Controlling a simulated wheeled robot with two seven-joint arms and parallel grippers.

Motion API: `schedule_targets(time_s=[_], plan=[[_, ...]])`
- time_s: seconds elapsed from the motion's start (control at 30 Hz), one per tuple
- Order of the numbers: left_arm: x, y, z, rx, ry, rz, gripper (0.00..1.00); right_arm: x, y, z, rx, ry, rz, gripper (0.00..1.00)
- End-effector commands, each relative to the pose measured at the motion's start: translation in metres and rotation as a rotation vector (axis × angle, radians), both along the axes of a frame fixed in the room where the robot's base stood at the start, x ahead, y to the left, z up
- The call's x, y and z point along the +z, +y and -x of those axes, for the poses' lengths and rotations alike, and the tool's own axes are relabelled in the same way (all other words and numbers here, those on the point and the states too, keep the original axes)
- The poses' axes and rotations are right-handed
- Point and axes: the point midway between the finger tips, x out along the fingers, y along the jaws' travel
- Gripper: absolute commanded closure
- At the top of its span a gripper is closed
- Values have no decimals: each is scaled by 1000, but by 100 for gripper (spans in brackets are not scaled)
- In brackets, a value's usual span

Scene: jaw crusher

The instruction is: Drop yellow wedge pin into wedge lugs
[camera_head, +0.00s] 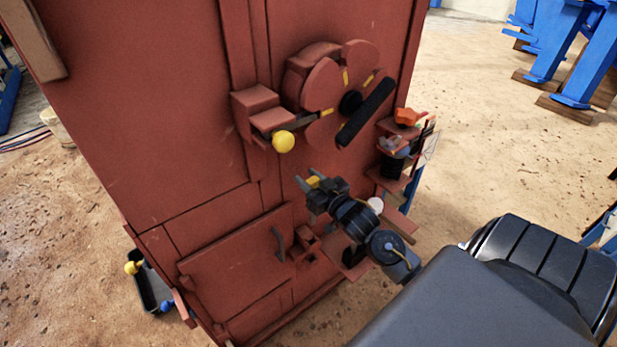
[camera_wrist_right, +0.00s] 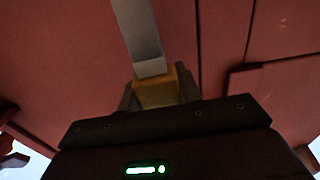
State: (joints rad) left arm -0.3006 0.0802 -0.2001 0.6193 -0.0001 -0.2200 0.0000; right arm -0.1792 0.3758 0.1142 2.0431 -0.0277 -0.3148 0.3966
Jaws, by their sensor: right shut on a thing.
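My right gripper (camera_head: 308,180) is in front of the red crusher body (camera_head: 180,110), its jaws shut on the yellow wedge pin (camera_head: 313,182). In the right wrist view the pin's yellow block (camera_wrist_right: 156,88) sits between the fingers. A grey bar (camera_wrist_right: 138,35) runs upward from that block. Small red lugs (camera_head: 307,243) stand on the panel beside the hatch's dark handle (camera_head: 279,243), below and apart from the gripper. I cannot tell for sure that these are the wedge lugs. My left gripper is not in view.
A yellow ball knob (camera_head: 283,142) on a lever and a lobed red wheel (camera_head: 335,90) with a black bar stick out above the gripper. A red side shelf (camera_head: 395,185) holds small parts. A dark tray (camera_head: 152,285) lies on the ground, lower left.

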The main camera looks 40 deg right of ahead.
Motion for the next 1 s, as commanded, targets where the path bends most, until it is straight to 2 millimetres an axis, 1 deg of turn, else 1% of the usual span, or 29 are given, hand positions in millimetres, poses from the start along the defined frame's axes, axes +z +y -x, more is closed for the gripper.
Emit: schedule_targets(time_s=[0.03,0.3,0.4,0.5,1.0], plan=[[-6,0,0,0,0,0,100,-7,0,0,0,-2,-1,100],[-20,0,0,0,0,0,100,-33,0,0,0,-2,-2,100],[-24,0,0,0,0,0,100,-39,0,0,0,-3,-2,100],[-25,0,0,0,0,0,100,-43,0,0,0,-3,-1,100],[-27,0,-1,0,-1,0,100,-47,0,0,1,-3,-1,100]])
